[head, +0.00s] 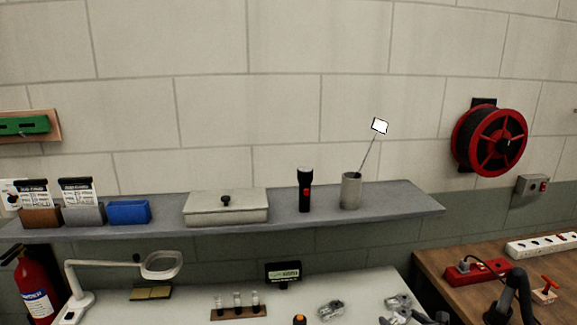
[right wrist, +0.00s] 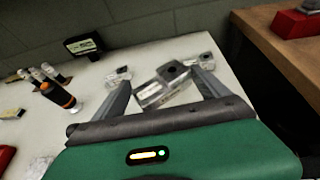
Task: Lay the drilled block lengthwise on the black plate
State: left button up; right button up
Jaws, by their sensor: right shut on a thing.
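The drilled block (right wrist: 160,88) is a grey metal piece with a dark hole in its top. It sits tilted between the fingers of my right gripper (right wrist: 163,80) in the right wrist view. The gripper is shut on it, above or close to the white table; the exact gap cannot be told. In the head view my right gripper (head: 415,318) is at the bottom edge, partly cut off. I cannot make out the black plate in either view. My left gripper is not in view.
Similar grey metal pieces (head: 331,309) lie on the white table (head: 190,300). A tube rack (head: 238,312), an orange-topped bottle (right wrist: 58,95) and a small black sign (head: 283,272) stand to the left. A shelf (head: 380,211) runs behind; a wooden bench (head: 440,268) is at right.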

jog(key=s+a+f+n+g+y, duration=0.2)
jog(key=s+a+n, duration=0.1)
jog(key=s, duration=0.5)
jog(key=s+a+f+n+g+y, duration=0.1)
jog(key=s+a+f+n+y, duration=0.1)
jog(key=s+a, duration=0.3)
jog(key=s+a+f+n+g+y, duration=0.2)
jog(key=s+a+f+n+y, duration=0.1)
jog(key=s, duration=1)
jog(key=shift+a+f+n+g+y, duration=0.3)
jog(key=shift+a+f+y, duration=0.05)
jog(key=shift+a+y, duration=0.4)
jog(key=shift+w+r+h+p, duration=0.15)
jog(key=shift+r+h+p, duration=0.1)
jog(key=shift+r+p, duration=0.4)
